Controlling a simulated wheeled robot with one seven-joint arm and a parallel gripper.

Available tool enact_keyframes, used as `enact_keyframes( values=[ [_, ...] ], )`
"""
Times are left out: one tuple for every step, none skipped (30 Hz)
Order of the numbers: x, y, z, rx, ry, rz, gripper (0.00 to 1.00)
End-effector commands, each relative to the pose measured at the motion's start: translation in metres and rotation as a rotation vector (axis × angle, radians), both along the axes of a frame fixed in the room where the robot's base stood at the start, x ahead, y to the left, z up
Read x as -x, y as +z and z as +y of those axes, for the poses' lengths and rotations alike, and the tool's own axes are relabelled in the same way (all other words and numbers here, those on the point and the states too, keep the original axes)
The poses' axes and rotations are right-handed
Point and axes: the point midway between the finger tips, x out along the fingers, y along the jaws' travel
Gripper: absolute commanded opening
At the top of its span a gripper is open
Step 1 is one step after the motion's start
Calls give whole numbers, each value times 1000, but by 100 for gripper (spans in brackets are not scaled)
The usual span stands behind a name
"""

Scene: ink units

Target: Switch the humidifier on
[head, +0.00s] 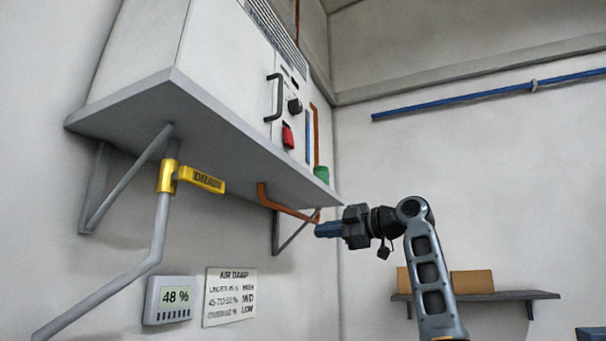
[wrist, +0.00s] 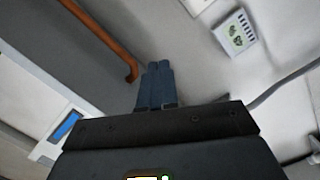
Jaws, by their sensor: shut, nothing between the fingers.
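The humidifier (head: 230,45) is a white cabinet on a grey wall shelf (head: 190,110) in the head view. Its front has a dark handle (head: 273,98), a black knob (head: 295,105) and a red switch (head: 288,136). Whether the switch is on or off I cannot tell. My gripper (head: 318,230) is below and to the right of the red switch, apart from it, beneath the shelf's right end. In the wrist view its blue fingers (wrist: 155,85) are together with nothing between them. The red switch does not show in the wrist view.
A yellow-handled drain valve (head: 195,178) sits on a grey pipe under the shelf. A wall meter (head: 170,299) reads 48 %, beside an air damp sign (head: 230,296). An orange pipe (head: 290,210) runs near my gripper. A low shelf (head: 500,296) holds boxes at right.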

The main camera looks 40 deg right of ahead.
Motion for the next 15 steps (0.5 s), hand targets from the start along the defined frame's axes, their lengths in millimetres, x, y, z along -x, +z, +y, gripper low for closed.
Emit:
enact_keyframes(
  values=[
    [15,36,0,63,16,-17,0],
    [24,53,0,99,27,-22,0],
    [36,76,3,148,44,-29,0],
    [45,92,5,186,54,-32,0],
    [54,108,8,223,66,-37,0],
    [67,128,12,271,80,-41,0],
    [76,141,15,305,91,-44,0],
    [85,154,18,339,102,-46,0],
    [96,169,23,382,113,-49,0],
    [104,179,27,410,122,-51,0],
    [112,188,30,437,129,-52,0],
    [120,199,35,470,138,-54,0],
    [126,206,38,491,145,-54,0],
    [131,211,41,508,149,-54,0],
    [137,217,43,530,154,-55,0]
  ],
)
